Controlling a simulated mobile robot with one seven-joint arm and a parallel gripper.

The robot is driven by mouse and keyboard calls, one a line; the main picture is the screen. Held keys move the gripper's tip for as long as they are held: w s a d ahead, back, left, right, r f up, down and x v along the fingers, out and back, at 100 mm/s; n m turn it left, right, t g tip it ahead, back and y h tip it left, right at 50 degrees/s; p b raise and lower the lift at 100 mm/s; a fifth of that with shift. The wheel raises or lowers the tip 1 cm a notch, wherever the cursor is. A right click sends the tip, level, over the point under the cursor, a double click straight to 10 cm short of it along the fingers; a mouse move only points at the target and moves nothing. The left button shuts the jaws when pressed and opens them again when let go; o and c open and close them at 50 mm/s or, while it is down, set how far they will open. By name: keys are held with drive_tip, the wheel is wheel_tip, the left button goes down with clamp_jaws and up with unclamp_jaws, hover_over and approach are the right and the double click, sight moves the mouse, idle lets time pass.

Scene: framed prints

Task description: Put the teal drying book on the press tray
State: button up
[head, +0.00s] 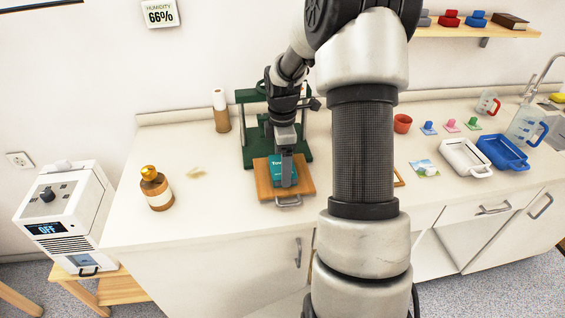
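A teal book (277,171) with pale lettering on its cover lies over the wooden press tray (265,190), within the tray's outline. I cannot tell whether it rests flat on the tray or is held just above it. The tray has a metal handle at its front and sits in front of the dark green press (246,130). My gripper (287,180) points down at the right part of the book and covers some of it. Its fingers overlap in this view, so I cannot tell whether they are open or shut on the book.
An amber bottle (157,190) and a brown cylinder (221,113) stand left of the press. A white tray (466,160), a blue tray (502,154) and a red cup (402,123) are on the right. My arm hides the middle.

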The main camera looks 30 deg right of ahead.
drive_tip(key=o, duration=1.3)
drive_tip(key=shift+c, duration=0.2)
wheel_tip(320, 180, up, 12)
drive_tip(key=p, duration=0.1)
drive_tip(key=shift+r+p, duration=0.15)
drive_tip(key=shift+p, duration=0.2)
